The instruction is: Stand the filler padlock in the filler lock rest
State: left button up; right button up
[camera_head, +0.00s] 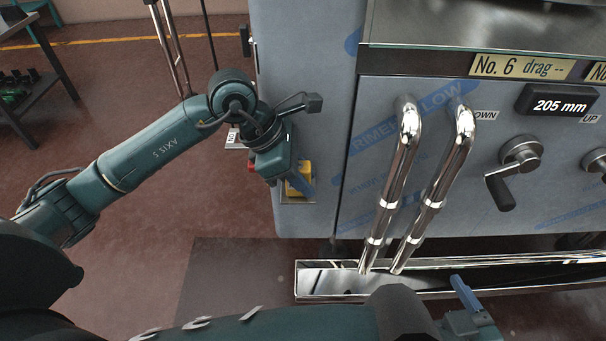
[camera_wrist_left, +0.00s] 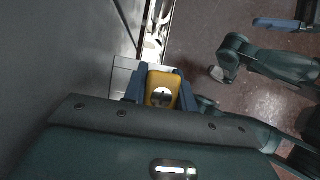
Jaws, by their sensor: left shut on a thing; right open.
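The yellow padlock (camera_head: 304,170) is between the blue fingers of my left gripper (camera_head: 296,184), at the lower corner of the blue-grey machine front. In the left wrist view the padlock (camera_wrist_left: 163,80) shows a round pale label with a dark mark, and my left gripper (camera_wrist_left: 160,90) is shut on it. A small metal ledge, apparently the lock rest (camera_head: 298,201), shows just below the padlock; a pale metal edge of it (camera_wrist_left: 124,64) shows beside the fingers. I cannot tell whether they touch. My right gripper (camera_head: 468,306) is open and empty at the bottom right.
Two chrome pipes (camera_head: 402,160) stand right of the ledge above a shiny trough (camera_head: 330,282). A crank handle (camera_head: 505,180) and a "205 mm" display (camera_head: 560,101) are on the machine front. A small red item (camera_head: 252,166) is beside the left wrist.

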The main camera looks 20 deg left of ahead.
pick_arm(q)
jog(key=o, duration=1.1)
jog(key=shift+o, duration=0.2)
jog(key=shift+f, duration=0.1)
jog(key=p+v, duration=0.2)
jog(key=v, duration=1.1)
